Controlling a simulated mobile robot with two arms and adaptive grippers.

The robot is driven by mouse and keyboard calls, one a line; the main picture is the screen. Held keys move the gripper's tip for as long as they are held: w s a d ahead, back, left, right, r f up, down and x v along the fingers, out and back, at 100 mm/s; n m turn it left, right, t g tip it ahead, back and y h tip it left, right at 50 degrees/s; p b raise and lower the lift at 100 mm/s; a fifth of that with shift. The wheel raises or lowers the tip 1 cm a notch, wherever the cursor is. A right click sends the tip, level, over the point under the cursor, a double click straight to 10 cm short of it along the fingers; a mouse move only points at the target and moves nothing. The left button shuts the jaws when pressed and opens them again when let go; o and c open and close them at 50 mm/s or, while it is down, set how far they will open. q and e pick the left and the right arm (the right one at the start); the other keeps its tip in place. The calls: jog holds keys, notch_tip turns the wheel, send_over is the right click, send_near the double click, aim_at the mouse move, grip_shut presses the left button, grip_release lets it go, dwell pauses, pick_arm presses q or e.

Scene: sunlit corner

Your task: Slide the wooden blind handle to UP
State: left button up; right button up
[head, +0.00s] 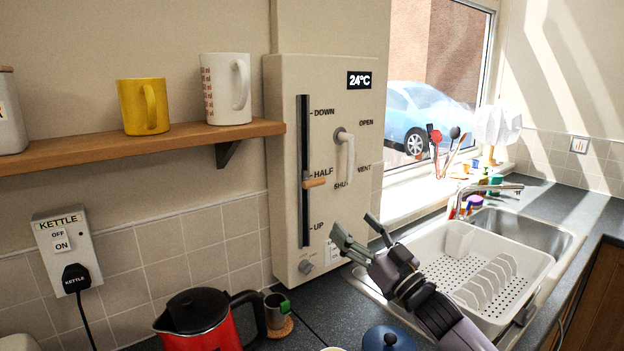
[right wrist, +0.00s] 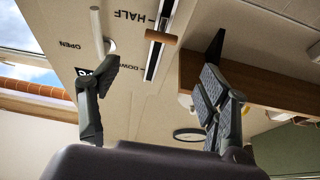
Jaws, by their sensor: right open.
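The wooden blind handle (head: 315,183) sits on a dark vertical slot (head: 304,140) in the beige wall panel (head: 285,240). It is just below the HALF mark, with DOWN marked above and UP below. In the right wrist view, which is upside down, the wooden handle (right wrist: 161,37) shows ahead, beyond the fingers. My right gripper (head: 358,232) is open and empty, below and to the right of the handle in the head view and apart from it. It also shows in the right wrist view (right wrist: 160,85) with fingers spread. My left gripper is not in view.
A white lever (head: 347,150) marked OPEN and SHUT sticks out of the panel, right of the slot. A wooden shelf (head: 180,140) with a yellow mug (head: 143,106) and a white mug (head: 226,89) is at left. A red kettle (head: 205,318) and dish rack (head: 480,270) stand below.

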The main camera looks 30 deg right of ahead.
aim_at(316, 183)
jog(key=p+x, duration=0.1)
jog(key=x, duration=0.2)
jog(key=p+x, duration=0.1)
jog(key=x, duration=0.3)
jog(key=p+x, duration=0.1)
jog(key=x, duration=0.3)
jog(key=shift+s+a+r+p, duration=0.1)
jog(key=shift+r+p, duration=0.3)
jog(key=shift+r, duration=0.05)
jog(key=p+x, duration=0.1)
jog(key=x, duration=0.2)
jog(key=shift+w, duration=0.35)
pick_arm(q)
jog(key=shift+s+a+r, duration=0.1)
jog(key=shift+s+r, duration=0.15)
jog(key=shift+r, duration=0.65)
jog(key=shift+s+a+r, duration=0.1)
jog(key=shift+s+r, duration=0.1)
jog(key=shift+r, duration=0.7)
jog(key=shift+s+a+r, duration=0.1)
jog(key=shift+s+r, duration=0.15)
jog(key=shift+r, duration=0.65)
pick_arm(e)
jog(key=shift+w+a+r, duration=0.1)
jog(key=shift+w+a, duration=0.05)
jog(key=shift+w, duration=0.4)
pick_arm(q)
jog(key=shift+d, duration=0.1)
